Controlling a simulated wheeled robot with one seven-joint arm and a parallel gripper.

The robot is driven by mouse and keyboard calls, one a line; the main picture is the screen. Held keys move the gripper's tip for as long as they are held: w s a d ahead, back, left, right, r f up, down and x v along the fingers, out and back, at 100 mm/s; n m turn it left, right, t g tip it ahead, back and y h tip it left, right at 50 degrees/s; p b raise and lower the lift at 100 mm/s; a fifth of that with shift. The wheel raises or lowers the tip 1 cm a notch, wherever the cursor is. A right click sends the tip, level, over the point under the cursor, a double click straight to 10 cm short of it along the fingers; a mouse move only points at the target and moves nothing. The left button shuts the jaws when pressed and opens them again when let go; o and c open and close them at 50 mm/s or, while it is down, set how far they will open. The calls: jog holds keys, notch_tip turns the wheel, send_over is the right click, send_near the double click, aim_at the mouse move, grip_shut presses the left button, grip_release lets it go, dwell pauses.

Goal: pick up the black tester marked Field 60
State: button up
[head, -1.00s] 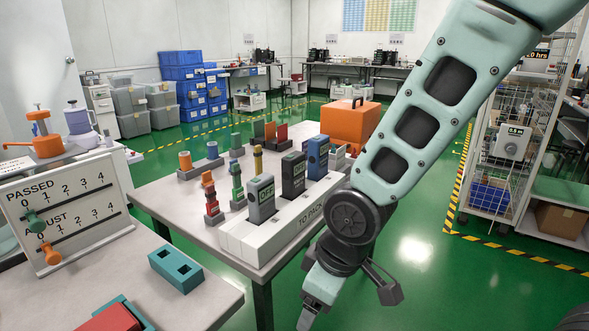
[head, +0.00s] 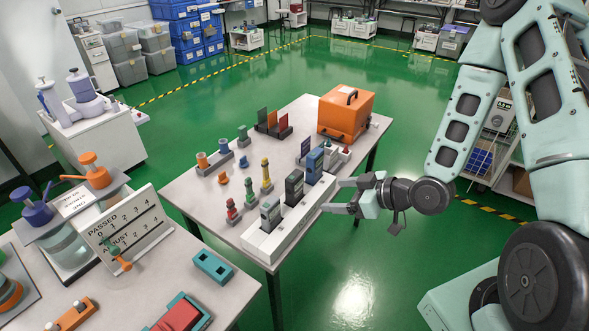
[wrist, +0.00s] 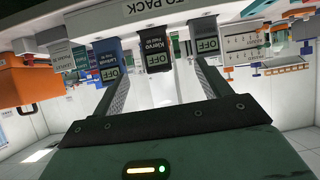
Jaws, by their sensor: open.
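The black tester (head: 294,187) stands upright in a white rack (head: 262,245) marked TO PACK, between a blue tester (head: 314,165) and a grey tester (head: 270,214). My gripper (head: 335,196) is open and empty, right of the rack, its fingers pointing left toward the testers. In the upside-down wrist view, the black tester (wrist: 155,52) shows between my finger tips (wrist: 162,72), beyond them and apart from them. Its screen reads OFF; the small lettering under it is hard to read. The blue tester (wrist: 108,62) and grey tester (wrist: 207,45) flank it there.
An orange case (head: 345,112) stands at the table's back. Several coloured pegs and stamps, such as a yellow one (head: 266,174), stand behind the rack. A nearer table (head: 215,297) holds a blue-green block (head: 213,268). The green floor right of the rack is open.

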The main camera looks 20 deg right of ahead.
notch_tip(320, 180, up, 3)
jog(key=d+t+p, duration=0.1)
jog(key=b, duration=1.6)
send_near(289, 179)
notch_tip(289, 179, down, 4)
jog(key=w+d, duration=0.2)
jog(key=w+a, duration=0.2)
jog(key=w, duration=0.1)
jog(key=shift+a+f+m, duration=0.2)
jog(key=shift+a+m, duration=0.1)
jog(key=shift+a, duration=0.05)
jog(key=shift+r+x, duration=0.15)
jog(key=shift+x, duration=1.4)
jog(key=shift+r+x, duration=0.1)
jog(key=shift+x, duration=1.5)
jog(key=shift+a, duration=0.2)
jog(key=c, duration=1.1)
